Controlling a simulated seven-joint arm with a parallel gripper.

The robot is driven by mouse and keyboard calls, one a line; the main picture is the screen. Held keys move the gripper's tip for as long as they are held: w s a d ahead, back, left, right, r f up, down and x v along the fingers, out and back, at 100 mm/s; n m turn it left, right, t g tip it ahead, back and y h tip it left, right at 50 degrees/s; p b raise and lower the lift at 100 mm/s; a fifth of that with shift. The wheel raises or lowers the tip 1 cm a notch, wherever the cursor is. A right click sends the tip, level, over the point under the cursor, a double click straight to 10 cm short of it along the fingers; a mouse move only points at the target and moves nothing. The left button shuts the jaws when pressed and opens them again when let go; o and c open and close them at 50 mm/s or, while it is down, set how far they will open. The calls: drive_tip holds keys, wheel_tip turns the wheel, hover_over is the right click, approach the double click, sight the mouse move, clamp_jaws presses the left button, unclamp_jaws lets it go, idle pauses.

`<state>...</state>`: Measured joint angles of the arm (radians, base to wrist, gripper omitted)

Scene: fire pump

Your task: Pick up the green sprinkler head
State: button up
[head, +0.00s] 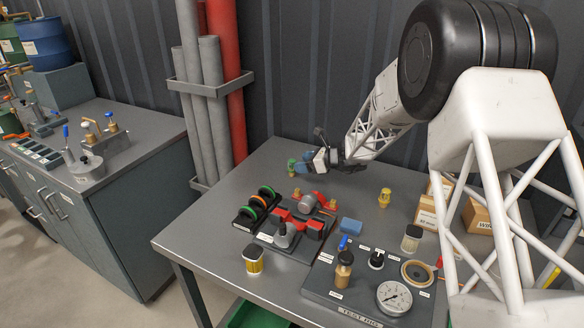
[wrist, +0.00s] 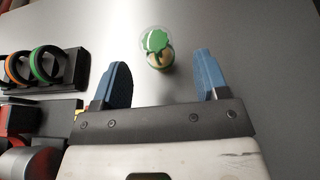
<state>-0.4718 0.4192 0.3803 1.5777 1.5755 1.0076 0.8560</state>
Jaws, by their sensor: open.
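The green sprinkler head (wrist: 156,42) stands on the grey table, with a green top over a pale tan body. In the wrist view it lies just beyond the blue fingertips, roughly midway between them and apart from both. In the head view the green sprinkler head (head: 291,164) shows small at the far left part of the table, close beside my gripper (head: 305,163). In the wrist view my gripper (wrist: 163,72) is open and empty, its two fingers wide apart. The sprinkler's lower part is hard to make out in the head view.
A black rack (head: 257,208) with green and orange rings stands nearby; it shows at left in the wrist view (wrist: 30,87). Red fittings (head: 300,220) and a yellow sprinkler head (head: 384,197) are on the table (head: 345,195). The table around the green sprinkler head is clear.

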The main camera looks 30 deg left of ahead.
sight(292, 164)
drive_tip(key=shift+x, duration=2.6)
drive_tip(key=shift+s, duration=0.15)
drive_tip(key=c, duration=1)
drive_tip(key=shift+c, duration=0.2)
drive_tip(key=shift+r, duration=0.1)
drive_tip(key=shift+r, duration=4.95)
